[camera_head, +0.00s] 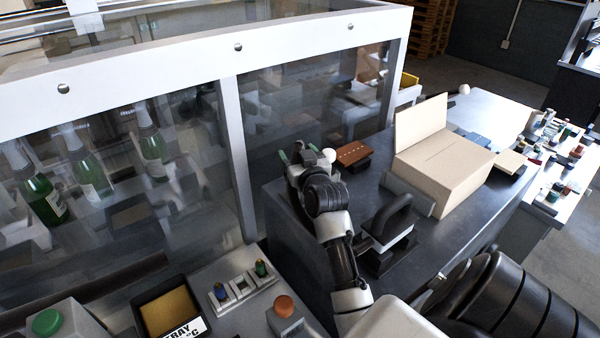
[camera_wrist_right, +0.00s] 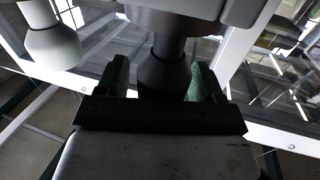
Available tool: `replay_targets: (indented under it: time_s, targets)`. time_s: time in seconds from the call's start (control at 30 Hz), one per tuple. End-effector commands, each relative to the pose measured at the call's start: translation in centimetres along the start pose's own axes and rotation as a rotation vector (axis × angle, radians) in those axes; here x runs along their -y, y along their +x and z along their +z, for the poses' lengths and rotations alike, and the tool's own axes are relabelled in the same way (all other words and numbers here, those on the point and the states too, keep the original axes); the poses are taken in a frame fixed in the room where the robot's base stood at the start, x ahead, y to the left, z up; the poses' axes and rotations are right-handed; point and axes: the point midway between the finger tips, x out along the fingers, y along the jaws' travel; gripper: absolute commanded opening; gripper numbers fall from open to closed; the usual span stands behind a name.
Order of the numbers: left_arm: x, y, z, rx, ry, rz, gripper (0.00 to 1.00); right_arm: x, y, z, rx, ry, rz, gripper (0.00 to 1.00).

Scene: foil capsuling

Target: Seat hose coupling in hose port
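My right gripper (camera_head: 298,153) is at the far left edge of the dark bench, beside the glazed enclosure. Its two green fingertips stand apart in the head view. In the right wrist view the right gripper (camera_wrist_right: 160,82) has a dark, rounded, necked piece (camera_wrist_right: 165,72) between its green fingers. This may be the hose coupling, but shadow hides its detail. A thin gap seems to show at its left; I cannot tell whether the fingers press on it. I cannot make out the hose port. My left gripper is not in view.
A white rounded knob (camera_head: 328,155) is close beside my right gripper. A brown block with holes (camera_head: 353,153), a cardboard box (camera_head: 448,165) and a black-handled device (camera_head: 390,232) stand on the bench (camera_head: 285,215). The enclosure's white frame (camera_head: 238,150) rises at left, with green bottles (camera_head: 95,180) behind the glass.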

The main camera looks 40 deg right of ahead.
Motion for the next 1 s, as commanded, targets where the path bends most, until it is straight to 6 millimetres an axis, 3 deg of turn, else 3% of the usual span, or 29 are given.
replay_targets:
  time_s: [0.03, 0.37, 0.67, 1.0]
  targets:
    - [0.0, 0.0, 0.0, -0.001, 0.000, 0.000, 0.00, 0.0, 0.0, 0.0, 0.000, 0.000, 0.000, 0.60]
    - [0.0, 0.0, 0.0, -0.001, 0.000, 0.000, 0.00, 0.0, 0.0, 0.0, -0.001, 0.000, 0.000, 0.11]
    - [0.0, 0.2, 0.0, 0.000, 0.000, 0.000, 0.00, 0.0, 0.0, -0.8, -0.005, 0.000, 0.000, 0.11]
    - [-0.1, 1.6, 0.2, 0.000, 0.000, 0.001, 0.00, 0.0, 0.0, -7.2, -0.008, -0.001, 0.000, 0.11]
